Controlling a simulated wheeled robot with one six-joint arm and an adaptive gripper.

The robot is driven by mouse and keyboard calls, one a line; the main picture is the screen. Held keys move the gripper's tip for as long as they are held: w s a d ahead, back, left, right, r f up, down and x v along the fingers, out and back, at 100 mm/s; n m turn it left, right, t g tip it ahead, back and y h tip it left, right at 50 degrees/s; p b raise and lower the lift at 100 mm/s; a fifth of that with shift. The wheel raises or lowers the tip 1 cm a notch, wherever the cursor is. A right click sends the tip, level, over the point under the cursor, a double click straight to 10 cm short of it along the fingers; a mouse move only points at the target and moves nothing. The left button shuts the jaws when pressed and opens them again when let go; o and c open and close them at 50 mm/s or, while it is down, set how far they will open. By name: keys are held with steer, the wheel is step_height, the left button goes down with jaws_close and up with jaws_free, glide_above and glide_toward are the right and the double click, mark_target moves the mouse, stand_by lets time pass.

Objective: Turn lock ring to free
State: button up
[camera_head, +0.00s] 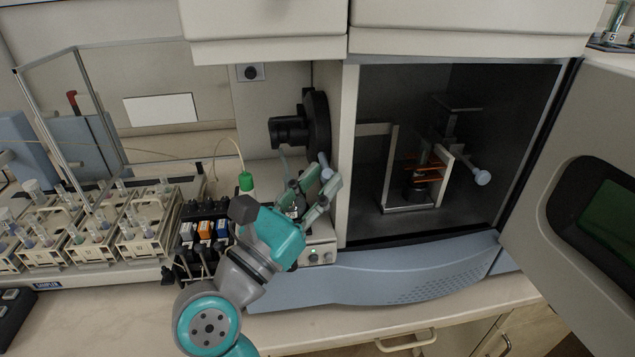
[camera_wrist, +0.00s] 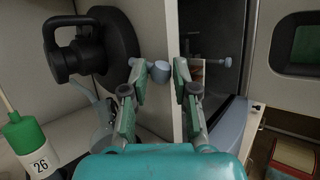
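A black round flange (camera_head: 317,122), which seems to be the lock ring, sits on the side wall of the instrument, with a black cylindrical part sticking out to its left. It also shows in the wrist view (camera_wrist: 112,38). A pale blue-grey knob (camera_wrist: 159,71) stands at its lower right edge and shows in the head view too (camera_head: 325,163). My gripper (camera_wrist: 160,76) is open, with one finger on each side of the knob in the wrist view. A gap shows on the right; contact on the left cannot be told.
A green-capped bottle (camera_head: 246,184) stands left of my gripper, near racks of vials (camera_head: 145,222). To the right is an open chamber (camera_head: 400,90) with a second pale knob (camera_head: 482,177) and an open door (camera_head: 590,190).

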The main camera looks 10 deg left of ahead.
steer(key=shift+o, duration=1.3)
steer(key=shift+d, duration=0.15)
steer(key=v, duration=1.2)
